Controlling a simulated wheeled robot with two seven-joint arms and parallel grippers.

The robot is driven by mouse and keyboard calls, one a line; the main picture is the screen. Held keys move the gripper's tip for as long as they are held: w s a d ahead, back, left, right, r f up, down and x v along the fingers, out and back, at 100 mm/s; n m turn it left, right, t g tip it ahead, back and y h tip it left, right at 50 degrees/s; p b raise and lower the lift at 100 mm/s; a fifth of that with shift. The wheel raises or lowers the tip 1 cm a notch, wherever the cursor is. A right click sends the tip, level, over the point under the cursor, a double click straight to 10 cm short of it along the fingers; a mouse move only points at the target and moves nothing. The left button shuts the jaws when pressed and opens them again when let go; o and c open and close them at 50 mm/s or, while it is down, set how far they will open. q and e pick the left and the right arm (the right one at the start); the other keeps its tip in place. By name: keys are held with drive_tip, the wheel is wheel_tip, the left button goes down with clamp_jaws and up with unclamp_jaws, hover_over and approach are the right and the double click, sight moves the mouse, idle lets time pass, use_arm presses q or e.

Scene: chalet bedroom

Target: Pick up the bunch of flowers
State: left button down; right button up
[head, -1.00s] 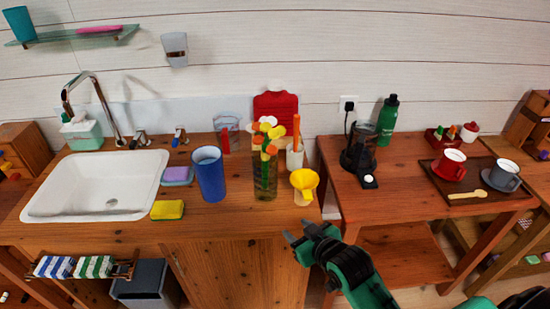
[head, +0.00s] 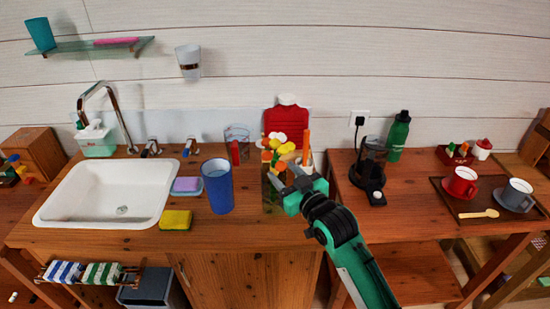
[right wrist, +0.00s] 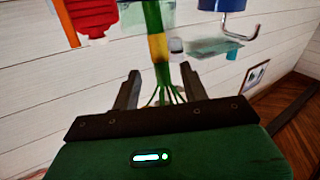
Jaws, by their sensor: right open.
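The bunch of flowers (head: 282,147), with white, yellow and orange heads, stands upright in a clear vase (head: 268,192) on the wooden counter. My right gripper (head: 284,176) is at the vase's front right, just below the heads, and partly hides the stems and vase. In the right wrist view, which is upside down, the green stems (right wrist: 157,48) with a yellow band run between the open fingers (right wrist: 160,88). The vase (right wrist: 148,12) shows at the top edge. The heads are hidden there. Whether the fingers touch the stems, I cannot tell. My left gripper is out of view.
A blue tumbler (head: 218,186) stands left of the vase, with a yellow sponge (head: 176,220) and a sink (head: 105,194) beyond. A measuring jug (head: 237,145) and red hot-water bottle (head: 286,120) are behind. A side table (head: 420,227) with cups is at the right.

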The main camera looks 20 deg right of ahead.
sight(277, 166)
drive_tip(key=p+x, duration=0.1)
drive_tip(key=x, duration=0.3)
drive_tip(key=shift+w+a+r, duration=0.15)
drive_tip(key=shift+w, duration=0.4)
clamp_jaws()
